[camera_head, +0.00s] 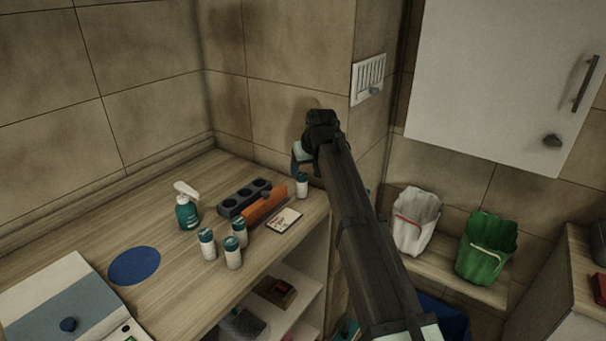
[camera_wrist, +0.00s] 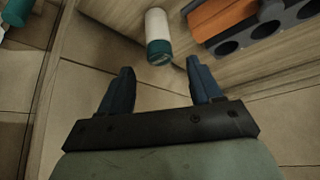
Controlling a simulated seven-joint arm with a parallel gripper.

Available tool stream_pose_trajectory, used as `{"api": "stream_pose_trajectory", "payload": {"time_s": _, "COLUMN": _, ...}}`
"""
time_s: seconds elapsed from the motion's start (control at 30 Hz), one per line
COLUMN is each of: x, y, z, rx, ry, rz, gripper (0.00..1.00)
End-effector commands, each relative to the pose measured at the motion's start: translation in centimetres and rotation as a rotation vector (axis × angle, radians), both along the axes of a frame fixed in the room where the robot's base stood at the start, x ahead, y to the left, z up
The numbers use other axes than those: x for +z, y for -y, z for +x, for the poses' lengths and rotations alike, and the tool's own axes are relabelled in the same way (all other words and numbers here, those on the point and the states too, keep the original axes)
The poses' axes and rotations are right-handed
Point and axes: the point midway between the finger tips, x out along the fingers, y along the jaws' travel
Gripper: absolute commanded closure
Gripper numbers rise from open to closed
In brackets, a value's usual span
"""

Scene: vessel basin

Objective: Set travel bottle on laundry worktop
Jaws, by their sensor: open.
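A small white bottle with a teal cap (camera_head: 302,187) stands upright on the wooden worktop (camera_head: 165,262), near its right end. In the wrist view this bottle (camera_wrist: 157,32) is ahead of my gripper, roughly in line with the gap between the fingers. My gripper (camera_head: 299,160) is open and empty, close behind the bottle and partly hidden by my arm. In the wrist view the two dark blue fingers (camera_wrist: 160,69) are apart, with the bottle's cap just past their tips. Several similar bottles (camera_head: 233,254) stand farther left. I cannot tell which one is the travel bottle.
An orange bar (camera_head: 264,203) lies beside a dark holder with round holes (camera_head: 236,200). A card (camera_head: 284,220), a teal spray bottle (camera_head: 188,211) and a blue disc (camera_head: 134,266) are also on the worktop. A tiled wall (camera_head: 285,60) rises behind. Open worktop lies around the disc.

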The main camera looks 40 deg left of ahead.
Motion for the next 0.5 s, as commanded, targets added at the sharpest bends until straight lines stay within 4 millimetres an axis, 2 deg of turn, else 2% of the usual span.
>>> {"api": "stream_pose_trajectory", "payload": {"time_s": 0.03, "x": 0.9, "y": 0.5, "z": -0.3, "rx": 0.0, "ry": 0.002, "rz": 0.002, "gripper": 0.36}}
{"api": "stream_pose_trajectory", "payload": {"time_s": 0.2, "x": 3.1, "y": 1.5, "z": -1.0, "rx": 0.0, "ry": 0.001, "rz": 0.002, "gripper": 0.36}}
{"api": "stream_pose_trajectory", "payload": {"time_s": 0.5, "x": 4.9, "y": 2.3, "z": -1.6, "rx": 0.0, "ry": 0.001, "rz": 0.001, "gripper": 0.36}}
